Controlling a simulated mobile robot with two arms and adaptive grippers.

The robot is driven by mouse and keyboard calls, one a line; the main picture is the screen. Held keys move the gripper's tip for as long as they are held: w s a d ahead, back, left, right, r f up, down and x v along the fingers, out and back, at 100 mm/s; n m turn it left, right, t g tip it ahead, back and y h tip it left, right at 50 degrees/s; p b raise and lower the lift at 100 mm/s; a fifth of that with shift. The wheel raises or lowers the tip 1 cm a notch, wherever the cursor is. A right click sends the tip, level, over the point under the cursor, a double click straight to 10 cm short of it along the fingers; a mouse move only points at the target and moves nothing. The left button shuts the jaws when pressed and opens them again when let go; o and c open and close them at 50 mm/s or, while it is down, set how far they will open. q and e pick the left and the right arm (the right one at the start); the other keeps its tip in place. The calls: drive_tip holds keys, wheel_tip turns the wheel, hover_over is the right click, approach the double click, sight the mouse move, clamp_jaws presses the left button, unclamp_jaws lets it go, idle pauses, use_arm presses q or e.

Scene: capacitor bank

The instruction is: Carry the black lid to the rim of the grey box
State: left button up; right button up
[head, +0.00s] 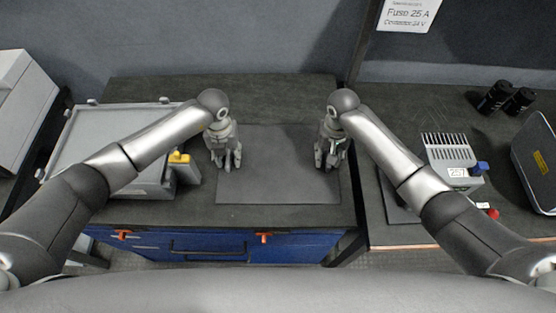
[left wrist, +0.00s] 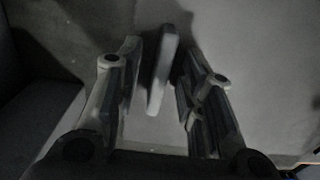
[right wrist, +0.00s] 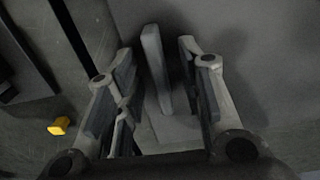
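The black lid (head: 278,185) appears to be the dark flat rectangular panel lying on the workbench between my grippers. The grey box (head: 68,135) stands to its left, with small tabs along its rim. My left gripper (head: 228,165) is over the lid's left end, pointing down. In the left wrist view a pale upright bar (left wrist: 161,75) stands between its spread fingers. My right gripper (head: 326,163) is over the lid's right end. In the right wrist view a similar bar (right wrist: 156,70) stands between its spread fingers. Both grippers look open, with gaps beside the bars.
A grey device with a yellow top (head: 180,158) stands between the box and the lid. A finned grey unit (head: 449,150) with a blue knob (head: 480,168), a red button (head: 492,213) and black cylinders (head: 495,97) are on the right bench. Blue drawers (head: 210,245) are below.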

use_arm(q)
drive_tip(key=shift+c, duration=0.4)
use_arm(e)
drive_tip(key=shift+c, duration=0.4)
use_arm(q)
clamp_jaws()
use_arm(e)
clamp_jaws()
use_arm(q)
drive_tip(key=shift+r, duration=0.15)
use_arm(e)
drive_tip(key=shift+r, duration=0.15)
